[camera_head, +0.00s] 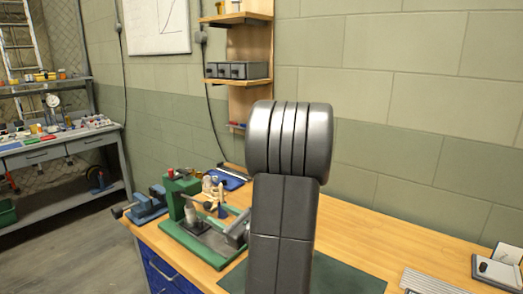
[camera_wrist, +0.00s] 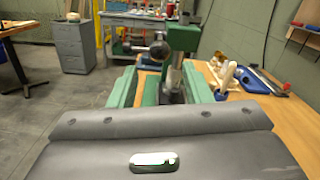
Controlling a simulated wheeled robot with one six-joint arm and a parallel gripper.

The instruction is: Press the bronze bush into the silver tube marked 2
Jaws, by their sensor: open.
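A green press (camera_head: 180,188) stands on the wooden bench, also seen in the wrist view (camera_wrist: 180,38). A small pale upright cylinder (camera_head: 191,212) is at the press; I cannot tell whether it is a tube, and no number is readable. I cannot make out the bronze bush or the silver tube marked 2. In the head view, my arm hides part of the bench and the press's right end.
A pale wooden stand with pegs (camera_head: 212,190) and a blue tray (camera_head: 230,181) are behind the press. A blue vise (camera_head: 148,203) is left of it. A dark green mat (camera_head: 345,276) lies at the front. A ribbed grey item (camera_head: 430,282) is at right. Bare bench lies between.

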